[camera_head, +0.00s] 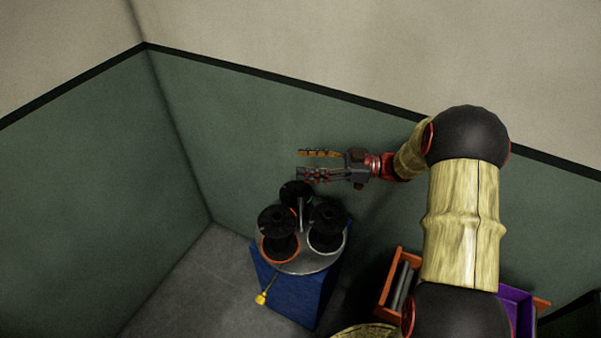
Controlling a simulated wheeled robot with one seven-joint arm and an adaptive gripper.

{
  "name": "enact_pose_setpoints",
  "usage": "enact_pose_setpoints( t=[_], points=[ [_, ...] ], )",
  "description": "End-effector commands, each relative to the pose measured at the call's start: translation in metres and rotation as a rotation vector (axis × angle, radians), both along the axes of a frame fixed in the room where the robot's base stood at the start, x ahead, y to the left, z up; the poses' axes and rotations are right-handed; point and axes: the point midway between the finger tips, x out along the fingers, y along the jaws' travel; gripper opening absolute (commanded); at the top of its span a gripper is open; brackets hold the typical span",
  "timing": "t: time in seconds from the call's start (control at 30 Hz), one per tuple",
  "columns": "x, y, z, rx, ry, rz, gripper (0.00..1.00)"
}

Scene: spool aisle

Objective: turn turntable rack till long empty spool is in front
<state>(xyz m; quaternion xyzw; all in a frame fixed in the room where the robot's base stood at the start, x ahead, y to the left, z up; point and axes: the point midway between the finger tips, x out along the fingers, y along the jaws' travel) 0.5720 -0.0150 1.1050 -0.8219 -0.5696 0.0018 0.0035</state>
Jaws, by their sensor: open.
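The turntable rack (299,266) is a round grey disc on top of a blue box-like stand (305,297). Three black spools stand on it: one at the left front (278,220) over an orange-red ring, one at the right (327,216) over a pale ring, and one at the back (296,190). A thin grey post rises between them. I cannot tell which spool is the long empty one. My gripper (302,164) is open and empty, pointing left, just above and behind the back spool in the picture. Its lower finger appears close to that spool; contact cannot be told.
A yellow tag or handle (261,298) sticks out at the stand's left front. An orange-red crate (396,281) with dark rods and a purple bin (517,308) stand at the lower right. Green walls meet in a corner behind. Grey floor (190,300) is clear at left.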

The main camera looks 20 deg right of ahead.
Motion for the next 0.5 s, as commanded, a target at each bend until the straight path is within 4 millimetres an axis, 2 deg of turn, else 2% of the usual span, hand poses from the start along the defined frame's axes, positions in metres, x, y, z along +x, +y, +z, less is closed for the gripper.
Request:
enact_pose_setpoints(
  t=[0.1, 0.2, 0.33, 0.5],
  points=[
    [-0.020, -0.029, -0.028, 0.049, 0.062, -0.108, 0.52],
    [-0.040, -0.045, -0.059, 0.076, 0.084, -0.231, 0.52],
    [-0.054, -0.044, -0.086, 0.053, 0.063, -0.332, 0.52],
    [-0.053, -0.043, -0.093, -0.001, 0.004, -0.360, 0.52]
  ],
)
